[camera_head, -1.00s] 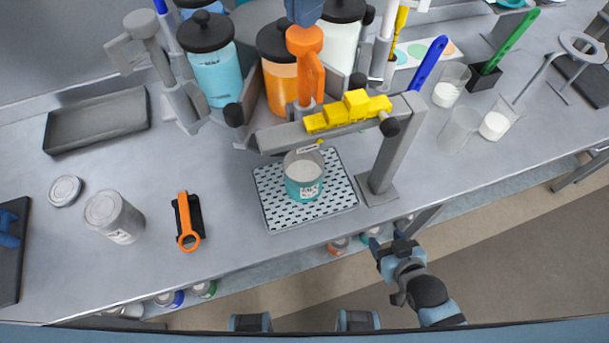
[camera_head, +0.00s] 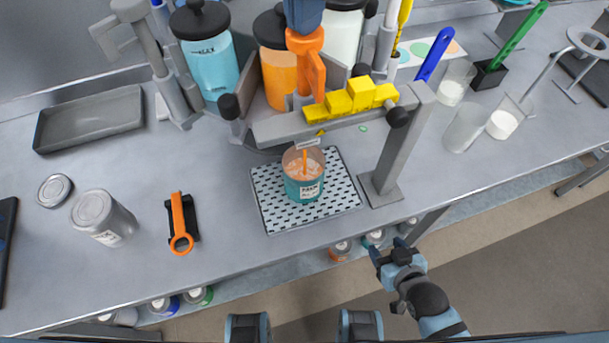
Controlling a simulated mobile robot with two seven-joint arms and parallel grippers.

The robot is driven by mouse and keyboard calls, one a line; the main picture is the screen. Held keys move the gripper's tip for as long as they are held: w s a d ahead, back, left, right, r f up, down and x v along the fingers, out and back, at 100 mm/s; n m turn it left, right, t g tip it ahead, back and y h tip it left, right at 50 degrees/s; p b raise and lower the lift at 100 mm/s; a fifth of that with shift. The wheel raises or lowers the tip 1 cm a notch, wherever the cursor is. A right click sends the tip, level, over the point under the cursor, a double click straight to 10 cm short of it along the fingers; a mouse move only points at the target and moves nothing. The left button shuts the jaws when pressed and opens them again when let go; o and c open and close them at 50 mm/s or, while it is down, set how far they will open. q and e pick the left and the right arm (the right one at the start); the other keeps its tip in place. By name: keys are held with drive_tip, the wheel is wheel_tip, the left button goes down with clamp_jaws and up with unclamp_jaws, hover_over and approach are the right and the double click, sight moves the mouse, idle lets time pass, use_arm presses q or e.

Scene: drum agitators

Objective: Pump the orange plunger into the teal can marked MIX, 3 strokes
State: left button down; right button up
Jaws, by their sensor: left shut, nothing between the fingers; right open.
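The orange plunger (camera_head: 314,75) stands upright behind the grey crossbar, and its lower end is hidden. My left gripper (camera_head: 304,22) is shut above the plunger's orange top and appears to touch it; its arm is out of view. The teal can (camera_head: 303,190) stands upright on the perforated plate (camera_head: 340,190) below the crossbar. Its white label is too small to read surely. A thin orange streak shows over its opening, and its contents look pinkish orange. My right gripper (camera_head: 388,249) is open and empty, low in front of the bench edge.
A grey post (camera_head: 398,150) and crossbar with yellow blocks (camera_head: 350,100) stand around the can. Teal (camera_head: 208,62) and orange (camera_head: 279,75) jars stand behind. An orange-handled tool (camera_head: 181,222) and grey canister (camera_head: 102,217) sit left. Bare bench lies between tool and plate.

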use_arm(q)
drive_tip(key=shift+f+b, duration=1)
drive_tip(key=shift+f, duration=0.15)
drive_tip(key=shift+r, duration=0.65)
drive_tip(key=shift+r+p, duration=0.95)
drive_tip(key=shift+r, duration=1.85)
drive_tip(key=shift+f, duration=0.1)
